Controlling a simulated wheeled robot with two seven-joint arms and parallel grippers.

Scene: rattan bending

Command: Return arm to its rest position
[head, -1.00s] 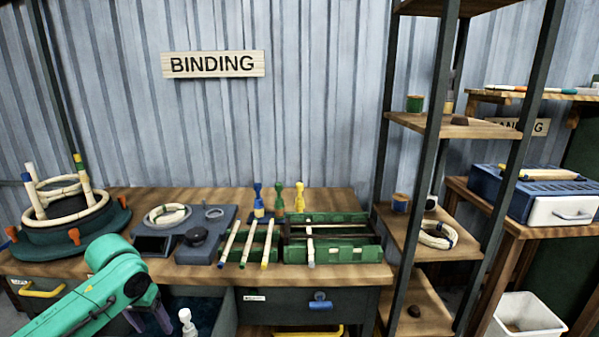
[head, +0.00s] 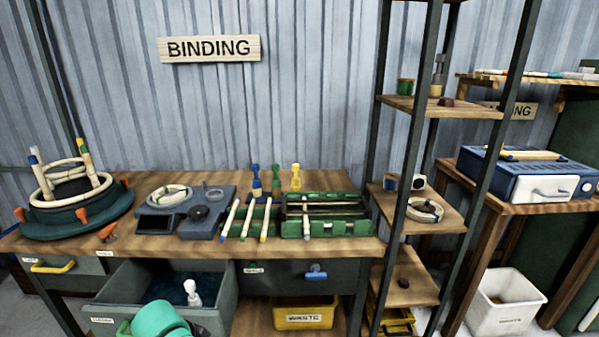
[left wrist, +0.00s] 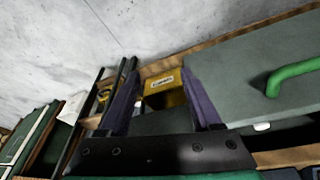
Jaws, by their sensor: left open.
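My left arm (head: 160,320) shows as a teal rounded link at the bottom edge of the head view, in front of the open drawer (head: 105,310). My left gripper (left wrist: 160,82) shows in the left wrist view with its two purple fingers spread apart and nothing between them. It is out of sight in the head view. The green drawer handle (left wrist: 292,76) is to the right of the fingers, apart from them. My right gripper is in neither view.
The workbench (head: 345,246) holds a ring jig (head: 75,215), a grey device (head: 160,222) and a green rack (head: 325,228). A white bottle-like thing (head: 192,292) stands in the open drawer. A yellow waste bin (head: 305,315) is below the bench. A shelf rack (head: 410,170) stands at right.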

